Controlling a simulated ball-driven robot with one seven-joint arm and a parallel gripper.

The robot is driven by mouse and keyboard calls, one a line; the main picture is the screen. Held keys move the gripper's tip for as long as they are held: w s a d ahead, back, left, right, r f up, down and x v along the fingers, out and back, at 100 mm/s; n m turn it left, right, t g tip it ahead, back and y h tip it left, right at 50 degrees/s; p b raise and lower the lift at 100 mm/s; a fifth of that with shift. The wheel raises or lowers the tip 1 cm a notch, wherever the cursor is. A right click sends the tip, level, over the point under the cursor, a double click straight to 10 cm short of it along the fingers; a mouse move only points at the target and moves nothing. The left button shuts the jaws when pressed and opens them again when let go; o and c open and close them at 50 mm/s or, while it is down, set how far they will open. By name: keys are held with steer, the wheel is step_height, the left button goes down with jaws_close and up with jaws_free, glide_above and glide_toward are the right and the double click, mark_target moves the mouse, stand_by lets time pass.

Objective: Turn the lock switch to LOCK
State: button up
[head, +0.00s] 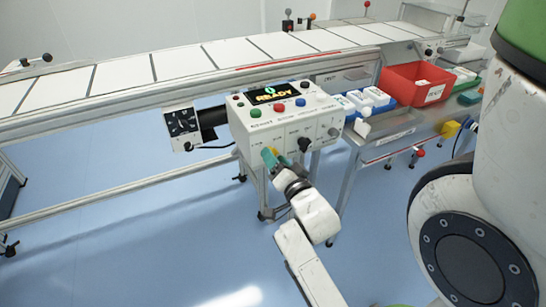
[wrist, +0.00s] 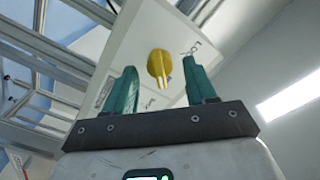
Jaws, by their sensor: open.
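The lock switch is a yellow round knob (wrist: 158,64) with a raised grip and a pale pointer line, on the white panel (wrist: 140,35) of the control box. Lettering that looks like "LOCK" is to its right in the wrist view, partly cut by a finger. My gripper (wrist: 161,90) is open, its green fingers on either side of the knob, apart from it as far as I can see. In the head view my gripper (head: 275,160) is at the lower left of the front of the control box (head: 285,122), and the knob is mostly hidden there.
The box top has a screen reading "READY" (head: 273,94) and several coloured buttons. A black knob (head: 304,144) sits on the front, right of my gripper. A conveyor (head: 180,60) runs behind; a red bin (head: 415,85) is at right. Floor in front is clear.

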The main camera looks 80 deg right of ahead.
steer(key=shift+x, duration=0.95)
steer(key=c, duration=1)
